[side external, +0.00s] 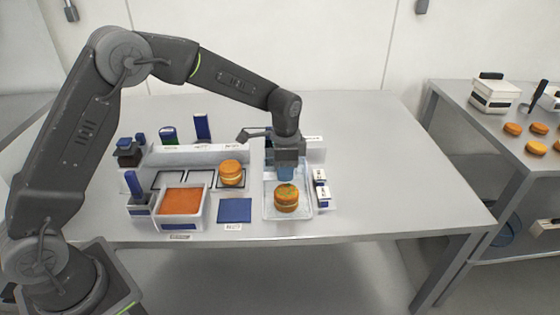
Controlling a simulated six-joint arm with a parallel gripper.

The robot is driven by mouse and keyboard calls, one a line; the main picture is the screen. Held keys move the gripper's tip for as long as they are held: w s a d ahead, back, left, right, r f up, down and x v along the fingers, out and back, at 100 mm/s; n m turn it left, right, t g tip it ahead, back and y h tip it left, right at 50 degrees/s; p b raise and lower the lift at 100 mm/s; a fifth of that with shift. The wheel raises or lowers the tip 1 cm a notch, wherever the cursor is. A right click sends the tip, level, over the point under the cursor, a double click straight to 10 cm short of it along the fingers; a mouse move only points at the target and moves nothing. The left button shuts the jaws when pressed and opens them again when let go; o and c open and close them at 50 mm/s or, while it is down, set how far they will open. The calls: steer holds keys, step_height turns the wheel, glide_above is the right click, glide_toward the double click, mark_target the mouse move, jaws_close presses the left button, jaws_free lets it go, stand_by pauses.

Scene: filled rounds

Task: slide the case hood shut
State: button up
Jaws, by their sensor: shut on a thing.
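The clear case (270,213) stands at the right of the work area on the table. A filled round (286,198) with an orange-brown body and greenish top sits in its front part. The clear bluish hood (270,160) is at the back of the case, partly hidden by my wrist. My gripper (287,172) points down over the back of the case, behind the round. It is shut on a part of the hood, though the jaws are small and the contact is hard to make out.
Another filled round (231,174) sits on a framed spot at left. A white bin (180,222) holds orange filling. A blue mat (234,210) lies in front. The table's right side is clear.

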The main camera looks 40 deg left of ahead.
steer(key=shift+s+d, duration=2.35)
steer(key=o, duration=1.5)
step_height(320, 180, up, 7)
